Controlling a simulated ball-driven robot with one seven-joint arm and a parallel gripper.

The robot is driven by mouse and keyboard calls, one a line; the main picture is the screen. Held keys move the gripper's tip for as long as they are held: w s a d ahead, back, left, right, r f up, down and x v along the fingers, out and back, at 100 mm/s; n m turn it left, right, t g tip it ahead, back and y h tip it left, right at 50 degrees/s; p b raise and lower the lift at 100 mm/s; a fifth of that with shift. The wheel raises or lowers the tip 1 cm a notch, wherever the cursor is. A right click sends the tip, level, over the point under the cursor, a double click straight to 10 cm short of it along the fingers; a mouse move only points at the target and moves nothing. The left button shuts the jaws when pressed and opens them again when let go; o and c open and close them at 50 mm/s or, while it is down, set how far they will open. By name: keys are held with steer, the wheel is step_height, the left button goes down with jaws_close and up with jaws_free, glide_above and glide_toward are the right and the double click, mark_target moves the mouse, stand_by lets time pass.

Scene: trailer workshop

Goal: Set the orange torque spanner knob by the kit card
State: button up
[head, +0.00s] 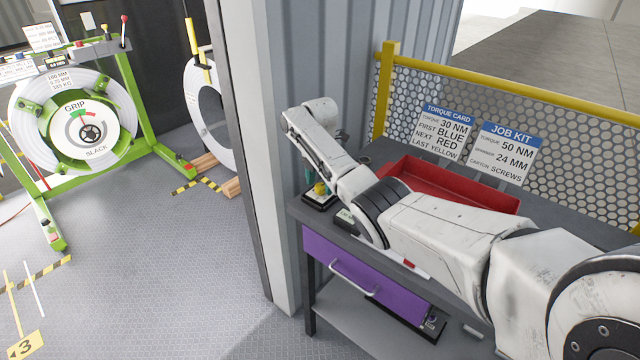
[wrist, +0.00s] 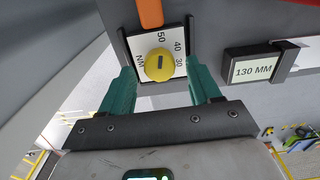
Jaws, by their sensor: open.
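In the wrist view, a round yellow knob (wrist: 159,65) with a short dark mark sits on a white dial plate (wrist: 146,42) reading 30, 40, 50 and NM. I cannot tell which number the mark points to. An orange piece (wrist: 150,12) lies just beyond the plate. My gripper (wrist: 161,68) is open, its teal fingers on either side of the knob, with no clear contact. In the head view, the knob (head: 320,188) is at the bench's left end, partly behind my arm. The job kit card (head: 506,152) reads torque 50 NM, spanner 24 MM, carton screws.
A torque card (head: 443,131) reading 30 NM stands left of the kit card. A red tray (head: 470,196) lies before them. A 130 MM block (wrist: 253,69) is right of the dial. The grey wall (head: 300,70) rises close to the bench's left end. A purple drawer (head: 345,270) is below.

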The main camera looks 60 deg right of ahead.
mark_target(320, 186)
step_height(320, 186, up, 10)
steer(key=b, duration=0.1)
steer(key=shift+f, duration=0.1)
stand_by(0.6)
steer(key=w+a+f+m, duration=0.1)
steer(key=a+f+m, duration=0.1)
steer(key=a+f, duration=0.75)
steer(key=w+a+f+m, duration=0.15)
steer(key=a+f, duration=0.45)
steer(key=a, duration=0.6)
steer(key=s+a+f+m+t+y, duration=0.1)
steer(key=s+a+f+m, duration=0.25)
steer(key=a, duration=0.25)
steer(key=s+a+f+m, duration=0.2)
steer(key=s+a+f, duration=0.1)
steer(key=s+a, duration=0.3)
steer(key=s+a+m, duration=0.3)
steer(key=s, duration=0.6)
steer(key=s+a+m+h, duration=0.1)
steer(key=s+a+m, duration=0.2)
steer(key=s, duration=0.5)
steer(key=shift+s+a+r+m, duration=0.15)
steer(key=shift+s+r+m, duration=0.05)
steer(key=shift+s+m, duration=0.25)
